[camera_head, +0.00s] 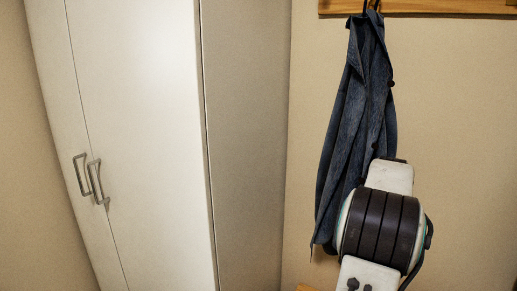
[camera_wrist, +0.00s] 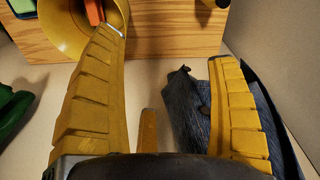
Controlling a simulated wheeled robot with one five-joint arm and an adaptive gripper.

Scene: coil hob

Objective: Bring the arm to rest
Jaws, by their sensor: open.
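My gripper (camera_wrist: 168,48) shows in the wrist view with its two yellow ribbed fingers spread wide. It is open, and nothing is held between the fingers. The right finger overlaps a dark blue jacket (camera_wrist: 186,105) behind it; I cannot tell whether they touch. In the head view my arm stands at the lower right, in front of the lower part of the hanging jacket (camera_head: 355,135). My gripper does not show in the head view.
A tall white wardrobe (camera_head: 140,120) with two metal handles stands at left in the head view. The jacket hangs below a wooden board (camera_head: 440,6). The wrist view shows a yellow rounded object (camera_wrist: 62,25), a wooden panel (camera_wrist: 170,30) and something green (camera_wrist: 12,112).

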